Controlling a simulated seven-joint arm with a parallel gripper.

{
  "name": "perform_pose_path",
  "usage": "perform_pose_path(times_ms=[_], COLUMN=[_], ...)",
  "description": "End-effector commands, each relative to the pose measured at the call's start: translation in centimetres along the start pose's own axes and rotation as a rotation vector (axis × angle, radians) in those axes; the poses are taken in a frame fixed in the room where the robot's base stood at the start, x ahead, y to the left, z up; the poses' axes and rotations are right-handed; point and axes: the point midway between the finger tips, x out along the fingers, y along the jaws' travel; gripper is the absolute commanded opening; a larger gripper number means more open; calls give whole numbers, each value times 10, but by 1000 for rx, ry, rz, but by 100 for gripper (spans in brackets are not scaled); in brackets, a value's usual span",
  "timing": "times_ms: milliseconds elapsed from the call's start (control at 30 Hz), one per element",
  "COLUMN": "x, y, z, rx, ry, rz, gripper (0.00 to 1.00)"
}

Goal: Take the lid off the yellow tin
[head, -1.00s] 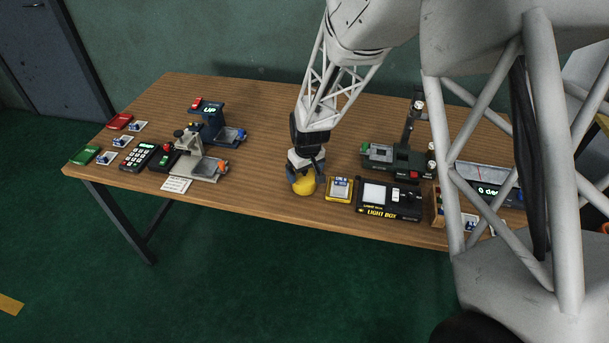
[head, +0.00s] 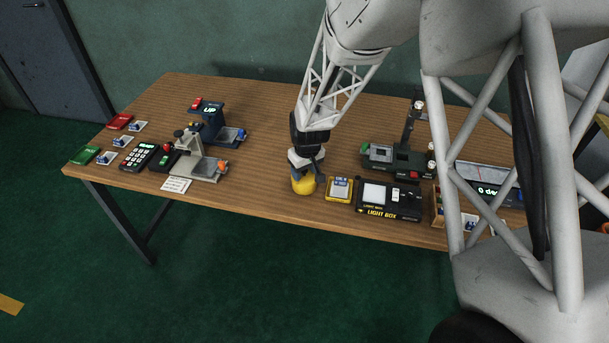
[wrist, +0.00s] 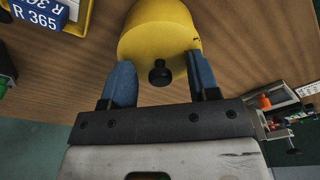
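The yellow tin (head: 304,187) stands near the front edge of the table, with my gripper (head: 305,173) right above it. In the wrist view the yellow tin (wrist: 152,28) fills the top middle, and a black knob (wrist: 160,72) sticks out from its lid (wrist: 150,55). The two blue fingers of my gripper (wrist: 162,80) stand on either side of the knob, with a gap on both sides. The gripper is open and holds nothing. I cannot make out a seam between lid and tin. In the head view my gripper hides the knob.
A yellow-framed tray (head: 339,189) stands close to the right of the tin, then a black light box (head: 388,198). A dark green device (head: 397,160) is behind them. A grey press-like device (head: 203,165) is to the left. The table (head: 255,190) is bare between it and the tin.

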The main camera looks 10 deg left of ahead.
Motion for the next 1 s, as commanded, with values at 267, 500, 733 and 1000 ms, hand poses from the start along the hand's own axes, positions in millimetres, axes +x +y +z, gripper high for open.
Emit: perform_pose_path(times_ms=[267,500,733,1000], x=[4,5,-1,-31], y=[-1,-1,-1,-1], z=[3,4,3,-2], rx=[0,0,0,0], ry=[-7,-9,-9,-3], rz=[-2,-3,-3,-1], gripper=[29,29,0,0])
